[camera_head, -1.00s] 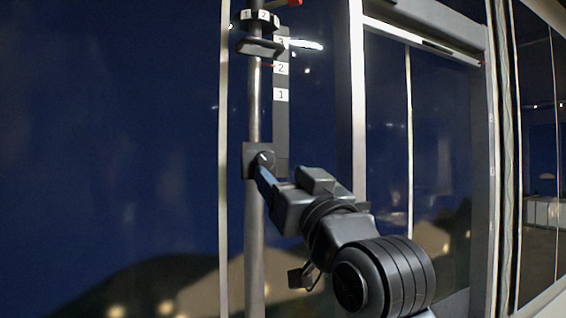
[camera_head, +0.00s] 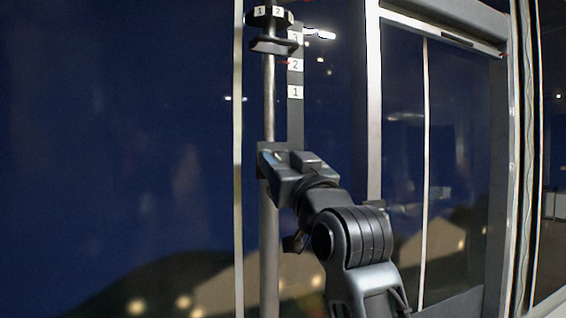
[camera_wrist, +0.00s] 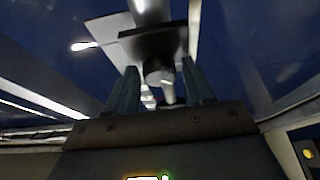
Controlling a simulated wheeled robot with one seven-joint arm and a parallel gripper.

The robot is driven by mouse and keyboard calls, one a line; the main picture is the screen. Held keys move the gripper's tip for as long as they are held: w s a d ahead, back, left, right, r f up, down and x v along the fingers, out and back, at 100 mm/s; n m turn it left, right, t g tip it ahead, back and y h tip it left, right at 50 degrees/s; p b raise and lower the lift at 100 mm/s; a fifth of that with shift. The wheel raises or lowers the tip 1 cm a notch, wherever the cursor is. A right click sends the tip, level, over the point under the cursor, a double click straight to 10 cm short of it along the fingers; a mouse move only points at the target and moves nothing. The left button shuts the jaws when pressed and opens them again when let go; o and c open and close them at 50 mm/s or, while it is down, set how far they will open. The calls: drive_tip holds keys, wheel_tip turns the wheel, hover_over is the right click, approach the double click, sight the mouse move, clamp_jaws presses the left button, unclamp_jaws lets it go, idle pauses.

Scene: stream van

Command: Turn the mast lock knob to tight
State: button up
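The mast (camera_head: 270,115) is a grey upright pole in the head view. A dark clamp block (camera_head: 264,148) sits on it at mid-height, mostly hidden behind my gripper. The lock knob (camera_wrist: 158,76) shows in the wrist view as a short grey round piece with a lighter bar below it, in front of a dark plate. My gripper (camera_wrist: 161,84) has one finger on each side of the knob, with visible gaps, so it looks open around the knob and not closed on it. In the head view the fingers and knob are hidden.
A dark scale strip (camera_head: 295,120) marked 1, 2, 3 stands right of the mast. A framed glass panel (camera_head: 455,150) is to the right. Open space lies left of the mast.

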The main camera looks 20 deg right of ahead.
drive_tip(key=c, duration=0.8)
drive_tip(key=shift+m, duration=0.4)
drive_tip(key=shift+a+r+m+g+h+b, duration=0.1)
drive_tip(key=shift+m+g+h+b, duration=1)
drive_tip(key=shift+m, duration=2.5)
drive_tip(key=shift+f+m+g+h+b, duration=0.1)
drive_tip(key=shift+m+g+h+b, duration=1)
drive_tip(key=shift+m, duration=2.5)
drive_tip(key=shift+a+r+m+g+h+b, duration=0.1)
drive_tip(key=shift+m+g+h+b, duration=1)
drive_tip(key=shift+m, duration=2.5)
drive_tip(key=shift+d+t+b, duration=0.1)
drive_tip(key=shift+t+b, duration=0.2)
drive_tip(key=shift+b, duration=0.25)
drive_tip(key=o, duration=1)
drive_tip(key=shift+s, duration=0.15)
